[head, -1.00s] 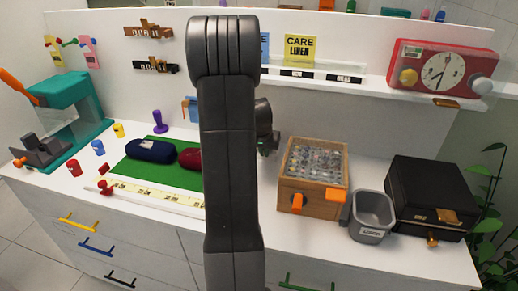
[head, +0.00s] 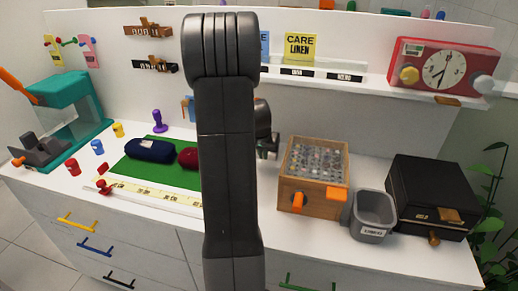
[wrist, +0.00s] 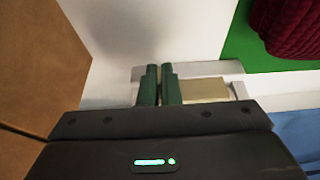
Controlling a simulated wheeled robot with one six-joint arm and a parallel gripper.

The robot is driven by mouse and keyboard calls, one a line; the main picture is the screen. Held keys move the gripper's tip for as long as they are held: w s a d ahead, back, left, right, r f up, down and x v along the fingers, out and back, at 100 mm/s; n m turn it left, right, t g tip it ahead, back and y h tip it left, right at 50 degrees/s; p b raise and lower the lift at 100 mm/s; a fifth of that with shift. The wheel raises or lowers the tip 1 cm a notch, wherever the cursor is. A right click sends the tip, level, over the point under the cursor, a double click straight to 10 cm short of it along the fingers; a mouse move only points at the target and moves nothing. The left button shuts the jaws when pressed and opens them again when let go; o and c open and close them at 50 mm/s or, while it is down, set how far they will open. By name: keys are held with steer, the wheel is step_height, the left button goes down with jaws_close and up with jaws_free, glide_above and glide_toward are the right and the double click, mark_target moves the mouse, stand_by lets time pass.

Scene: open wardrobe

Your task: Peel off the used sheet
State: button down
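My gripper (wrist: 160,86) shows in the wrist view as two dark green fingertips brought together, with only a thin dark line between them. No sheet can be made out between them. Just right of the fingertips is a flat beige piece (wrist: 205,90) on a silver-grey plate (wrist: 232,70); I cannot tell whether this beige piece is the used sheet. In the head view my gripper (head: 268,147) is partly hidden behind my arm, left of the wooden box and above the white counter.
A wooden box (head: 310,202) with an orange handle, a grey bin (head: 372,222) and a black case (head: 432,185) stand right. A green mat (head: 160,178) with a navy roll (head: 149,150) and red roll (head: 188,158) lies left. A yellow card (head: 300,47) stands on the shelf.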

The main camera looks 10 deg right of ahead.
steer(key=shift+s+a+f+b, duration=0.1)
steer(key=shift+s+a+b, duration=0.2)
steer(key=shift+s+b, duration=0.35)
stand_by(0.7)
steer(key=shift+s+a+f+b, duration=0.1)
steer(key=shift+s+a+b, duration=0.2)
steer(key=shift+s, duration=0.35)
steer(key=shift+s+a+b, duration=0.25)
steer(key=shift+s+b, duration=0.1)
steer(key=shift+s, duration=0.3)
steer(key=shift+s+a+f+b, duration=0.1)
steer(key=shift+s+a+b, duration=0.2)
steer(key=shift+s, duration=0.35)
steer(key=shift+s+a, duration=0.1)
steer(key=shift+s, duration=0.25)
